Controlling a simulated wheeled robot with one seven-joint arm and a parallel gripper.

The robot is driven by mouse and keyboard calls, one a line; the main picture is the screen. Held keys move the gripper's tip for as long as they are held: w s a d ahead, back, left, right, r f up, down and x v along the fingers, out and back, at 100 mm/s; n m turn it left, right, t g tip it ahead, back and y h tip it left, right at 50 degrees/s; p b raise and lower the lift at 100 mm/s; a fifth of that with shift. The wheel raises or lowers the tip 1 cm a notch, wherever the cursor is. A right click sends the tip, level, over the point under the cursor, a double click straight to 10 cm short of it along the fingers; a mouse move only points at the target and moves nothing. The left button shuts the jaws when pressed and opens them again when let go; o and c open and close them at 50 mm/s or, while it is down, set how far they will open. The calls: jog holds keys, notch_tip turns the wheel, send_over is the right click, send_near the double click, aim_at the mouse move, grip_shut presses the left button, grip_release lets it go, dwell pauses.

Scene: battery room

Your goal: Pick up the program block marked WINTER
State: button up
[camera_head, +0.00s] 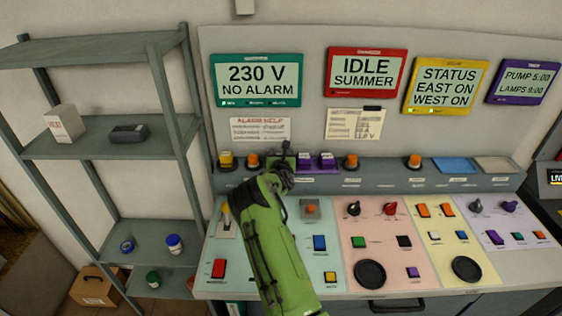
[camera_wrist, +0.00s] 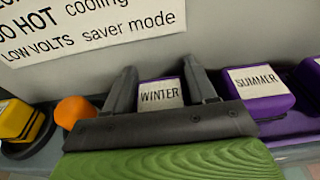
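The program block marked WINTER (camera_wrist: 160,95) is purple with a white label and shows in the wrist view. It sits on the console ledge, between the two dark fingers of my gripper (camera_wrist: 159,72). The fingers are spread apart, one on each side of the block. I see no clear sign that they press on it. The lower part of the block is hidden by the gripper body. In the head view my gripper (camera_head: 283,155) is over the ledge and hides this block.
The purple SUMMER block (camera_wrist: 258,82) stands just right of my gripper, with another purple block (camera_head: 327,160) beyond it. An orange knob (camera_wrist: 74,111) is close on the left, then a yellow block (camera_wrist: 18,122). The upright panel (camera_wrist: 230,30) rises right behind.

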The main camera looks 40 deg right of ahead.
jog(key=c, duration=0.5)
jog(key=shift+c, duration=0.2)
